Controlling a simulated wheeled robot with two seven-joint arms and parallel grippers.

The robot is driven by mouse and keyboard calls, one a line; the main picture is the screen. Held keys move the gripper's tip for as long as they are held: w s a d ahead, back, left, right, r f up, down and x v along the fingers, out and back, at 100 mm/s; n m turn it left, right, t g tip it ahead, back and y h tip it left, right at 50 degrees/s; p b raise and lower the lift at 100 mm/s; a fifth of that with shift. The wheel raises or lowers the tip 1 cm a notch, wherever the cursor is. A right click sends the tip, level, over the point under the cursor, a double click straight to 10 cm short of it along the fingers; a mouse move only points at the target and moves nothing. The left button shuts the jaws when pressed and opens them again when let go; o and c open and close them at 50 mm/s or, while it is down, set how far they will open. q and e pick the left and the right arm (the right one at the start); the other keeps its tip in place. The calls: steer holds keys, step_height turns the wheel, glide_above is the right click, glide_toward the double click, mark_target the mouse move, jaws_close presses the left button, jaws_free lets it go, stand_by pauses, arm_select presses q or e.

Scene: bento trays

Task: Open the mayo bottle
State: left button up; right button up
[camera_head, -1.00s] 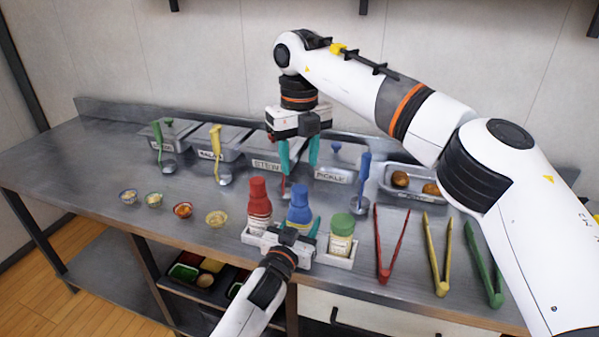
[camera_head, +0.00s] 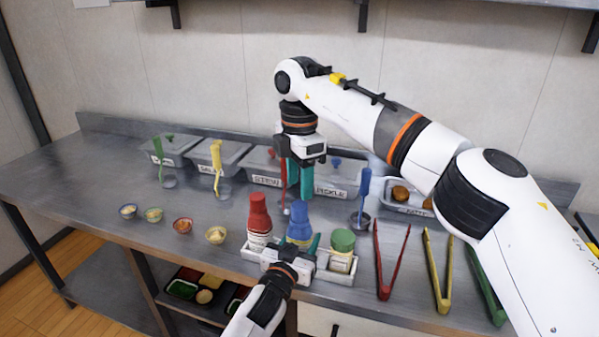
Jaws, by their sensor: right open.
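A bottle with a blue top (camera_head: 299,222) stands in a white holder (camera_head: 341,277) near the front of the counter, between a red-topped bottle (camera_head: 258,216) and a green-lidded jar (camera_head: 342,248). Their labels are too small to read, so I cannot tell which is mayo. My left gripper (camera_head: 291,249) is low in front of the blue-topped bottle, with a teal finger at its right side. Its grip is partly hidden. My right gripper (camera_head: 300,181) is open, pointing down behind and above the blue top, apart from it. Its teal fingers partly overlap in this view.
Red tongs (camera_head: 384,285), yellow tongs (camera_head: 437,285) and green tongs (camera_head: 484,285) lie to the right. Several small bowls sit at left. Labelled metal bins with ladles line the back. The blue ladle (camera_head: 364,190) stands close to the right gripper. The counter's left end is clear.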

mark_target(300, 205)
step_height(300, 205, down, 7)
steer(key=shift+r, duration=0.15)
steer(key=shift+c, duration=0.6)
